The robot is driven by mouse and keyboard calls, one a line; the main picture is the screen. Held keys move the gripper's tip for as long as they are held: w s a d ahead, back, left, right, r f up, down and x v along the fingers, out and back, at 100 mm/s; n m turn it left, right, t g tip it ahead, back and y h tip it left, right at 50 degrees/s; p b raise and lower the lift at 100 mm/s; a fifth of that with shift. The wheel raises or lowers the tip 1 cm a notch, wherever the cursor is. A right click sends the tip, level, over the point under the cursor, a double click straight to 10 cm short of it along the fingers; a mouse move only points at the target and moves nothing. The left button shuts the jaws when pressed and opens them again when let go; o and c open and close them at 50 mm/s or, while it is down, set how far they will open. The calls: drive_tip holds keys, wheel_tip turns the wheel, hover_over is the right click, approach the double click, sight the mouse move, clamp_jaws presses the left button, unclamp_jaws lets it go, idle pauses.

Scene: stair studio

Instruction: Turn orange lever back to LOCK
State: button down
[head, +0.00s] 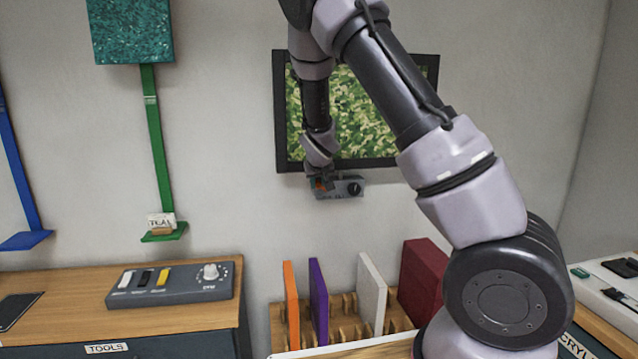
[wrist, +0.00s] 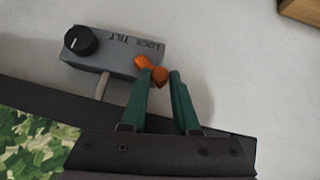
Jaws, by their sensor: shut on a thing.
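The orange lever (wrist: 152,68) sits on a small grey control box (wrist: 117,60) fixed at the lower edge of the framed screen, with LOCK and TILT printed on it. In the wrist view my gripper (wrist: 162,76) has its two green fingers at the lever, shut on it. In the head view the grey box (head: 347,188) hangs under the frame, and my gripper (head: 322,181) reaches it from above. I cannot tell exactly which mark the lever points to.
A black knob (wrist: 80,40) is on the same box. The dark-framed leafy picture (head: 350,110) is behind my arm. Below stand a slotted rack with upright coloured panels (head: 291,300) and a wooden cabinet (head: 60,285) with a switch box (head: 170,284). The wall around the control box is clear.

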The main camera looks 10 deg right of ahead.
drive_tip(key=c, duration=0.7)
unclamp_jaws()
drive_tip(key=v, duration=1)
drive_tip(key=shift+s+a+r, duration=0.1)
drive_tip(key=shift+s+r, duration=0.1)
drive_tip(key=shift+s, duration=0.1)
